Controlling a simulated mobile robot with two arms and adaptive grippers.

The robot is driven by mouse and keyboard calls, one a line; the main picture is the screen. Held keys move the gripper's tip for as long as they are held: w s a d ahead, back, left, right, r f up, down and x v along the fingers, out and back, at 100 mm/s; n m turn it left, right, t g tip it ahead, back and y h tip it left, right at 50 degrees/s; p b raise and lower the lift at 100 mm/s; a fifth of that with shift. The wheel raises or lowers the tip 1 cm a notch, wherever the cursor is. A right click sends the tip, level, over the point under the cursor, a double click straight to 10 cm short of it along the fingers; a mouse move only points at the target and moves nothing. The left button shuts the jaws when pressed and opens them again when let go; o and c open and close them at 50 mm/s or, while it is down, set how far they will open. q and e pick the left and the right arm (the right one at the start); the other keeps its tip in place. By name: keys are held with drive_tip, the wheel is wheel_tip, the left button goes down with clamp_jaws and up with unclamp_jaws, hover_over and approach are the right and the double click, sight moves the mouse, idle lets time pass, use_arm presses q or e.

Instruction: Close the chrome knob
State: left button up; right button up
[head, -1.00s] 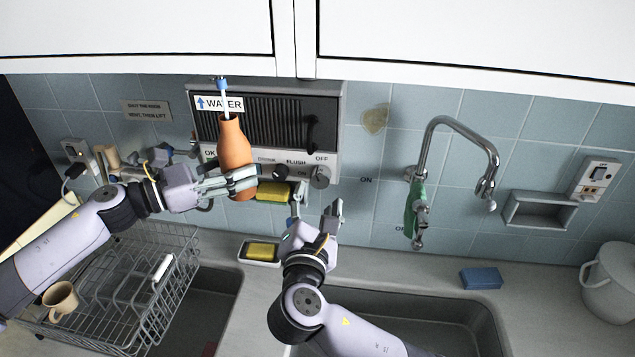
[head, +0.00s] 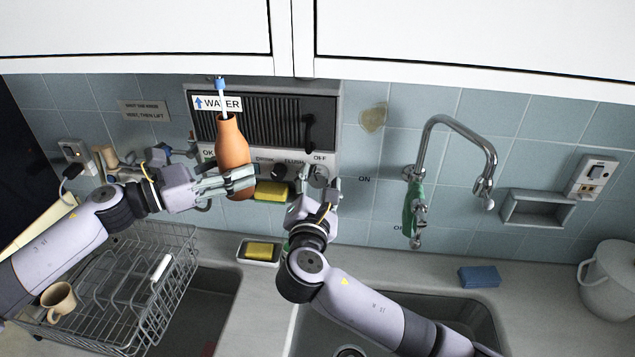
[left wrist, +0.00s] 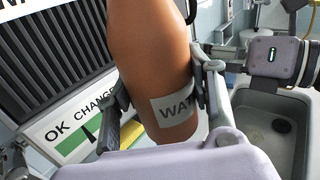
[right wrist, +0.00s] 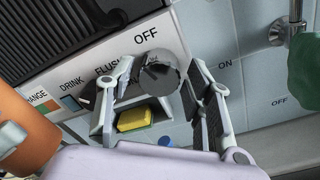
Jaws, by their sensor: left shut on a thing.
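The chrome knob (head: 319,170) is on the lower right of the wall panel, below the word OFF. In the right wrist view the knob (right wrist: 158,72) shows as a round grey metal face. My right gripper (head: 318,186) is open, with one finger on each side of the knob. I cannot tell whether the fingers (right wrist: 160,95) touch it. My left gripper (head: 226,182) is shut on a terracotta bottle (head: 231,146) and holds it upright in front of the panel. In the left wrist view the bottle (left wrist: 152,60) bears a partly hidden WATER label.
A black knob (head: 280,171) and a yellow sponge on a shelf (head: 271,191) are left of the right gripper. A faucet (head: 436,130) with a green cloth (head: 409,207) stands to the right. A wire dish rack (head: 120,290) is at left. A blue sponge (head: 479,277) lies on the counter.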

drive_tip(key=c, duration=0.9)
drive_tip(key=shift+f+m, duration=0.15)
drive_tip(key=shift+m, duration=1.85)
drive_tip(key=o, duration=1.1)
drive_tip(key=shift+o, duration=0.2)
drive_tip(key=s+a, duration=0.2)
drive_tip(key=s, duration=1)
